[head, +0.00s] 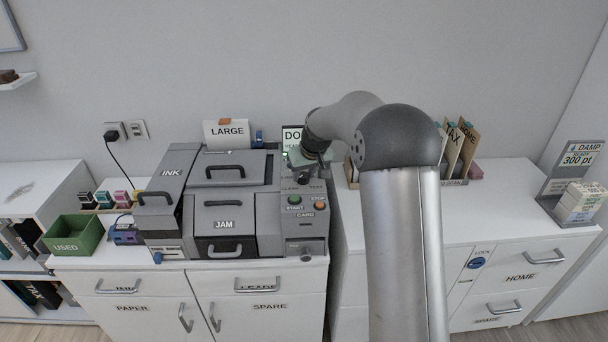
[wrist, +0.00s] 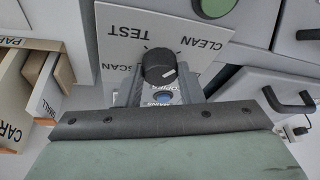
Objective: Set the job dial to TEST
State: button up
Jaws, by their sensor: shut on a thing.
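The job dial (wrist: 158,68) is a round black knob with a white mark, on a pale plate (wrist: 125,62) lettered TEST, CLEAN and SCAN, upside down in the wrist view. Lettering below the knob is partly covered. The white mark sits toward the lower right of the knob, not toward TEST; its exact setting is hard to read. My gripper (wrist: 160,80) is shut on the knob, a finger on each side. In the head view my gripper (head: 303,160) is at the top of the printer's control panel (head: 290,222) and hides the dial.
The panel carries a green START button (head: 294,199) and an orange STOP button (head: 320,205) just below. The printer (head: 222,215) with its INK and JAM covers stands left. A file holder (head: 455,150) stands right, behind my arm. The right desktop (head: 500,205) has free room.

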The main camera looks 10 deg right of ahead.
jog(key=n, duration=0.2)
jog(key=n+g+y, duration=0.1)
jog(key=n, duration=0.1)
jog(key=shift+d+n+y, duration=0.15)
jog(key=shift+n+y, duration=0.15)
jog(key=n+g+y, duration=0.1)
jog(key=n, duration=0.2)
jog(key=shift+w+n+p, duration=0.15)
jog(key=shift+n+p, duration=0.2)
jog(key=shift+n, duration=0.05)
jog(key=n+g+p, duration=0.1)
jog(key=n, duration=0.1)
jog(key=n+p, duration=0.1)
jog(key=n, duration=0.1)
jog(key=shift+w+r+g+y, duration=0.1)
jog(key=shift+w+g+y, duration=0.05)
jog(key=shift+g+y, duration=0.2)
jog(key=n+g+p, duration=0.1)
jog(key=n+p, duration=0.1)
jog(key=n, duration=0.2)
jog(key=shift+g, duration=0.35)
jog(key=shift+n+p, duration=0.3)
jog(key=shift+n, duration=0.2)
jog(key=o, duration=1)
jog(key=shift+c, duration=0.2)
jog(key=shift+w, duration=0.1)
